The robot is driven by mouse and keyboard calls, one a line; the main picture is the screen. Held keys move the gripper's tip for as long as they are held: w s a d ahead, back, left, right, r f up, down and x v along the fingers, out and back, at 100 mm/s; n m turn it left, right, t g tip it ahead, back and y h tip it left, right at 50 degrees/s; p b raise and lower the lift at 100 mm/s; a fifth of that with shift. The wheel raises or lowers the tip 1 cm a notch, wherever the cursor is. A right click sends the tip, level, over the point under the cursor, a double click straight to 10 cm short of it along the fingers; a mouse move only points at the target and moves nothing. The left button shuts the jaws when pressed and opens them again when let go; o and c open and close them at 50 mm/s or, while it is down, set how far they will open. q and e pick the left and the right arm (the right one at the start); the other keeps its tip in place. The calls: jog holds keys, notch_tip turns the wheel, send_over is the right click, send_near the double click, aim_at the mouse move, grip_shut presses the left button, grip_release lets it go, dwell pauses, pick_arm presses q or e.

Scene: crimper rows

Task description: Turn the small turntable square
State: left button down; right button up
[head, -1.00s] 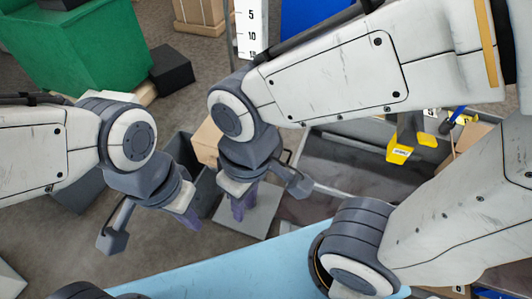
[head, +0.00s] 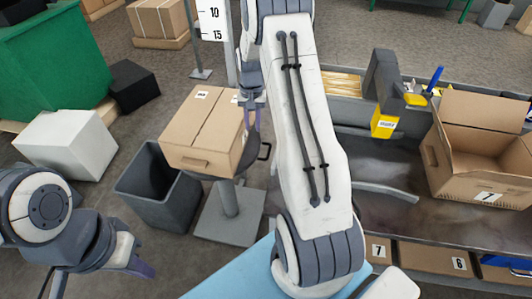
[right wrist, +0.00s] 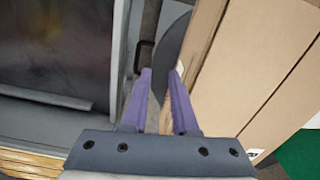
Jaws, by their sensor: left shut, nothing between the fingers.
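The small turntable (head: 228,196) is a dark grey round plate on a post with a square grey foot. A closed brown carton (head: 208,130) sits on it and hides most of the plate. A dark handle (head: 265,151) sticks out at its right; it also shows in the right wrist view (right wrist: 138,57), beside the plate's rim (right wrist: 171,45). My right gripper (head: 251,118) is at the carton's right side, its purple fingers apart (right wrist: 160,78) near the rim and handle. I cannot tell whether they touch. My left gripper (head: 148,270) is shut and empty at the lower left.
A dark grey bin (head: 155,190) stands left of the turntable. A white box (head: 68,142) and a black box (head: 133,86) lie further left. At the right is a grey bench (head: 385,165) with an open carton (head: 475,165). A ruled white post (head: 212,20) stands behind.

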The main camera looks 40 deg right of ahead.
jog(key=m, duration=0.2)
send_near(269, 151)
notch_tip(269, 151, down, 8)
jog(key=shift+b, duration=0.6)
jog(key=shift+c, duration=0.4)
grip_shut()
jog(key=shift+r, duration=0.1)
dwell(0.4)
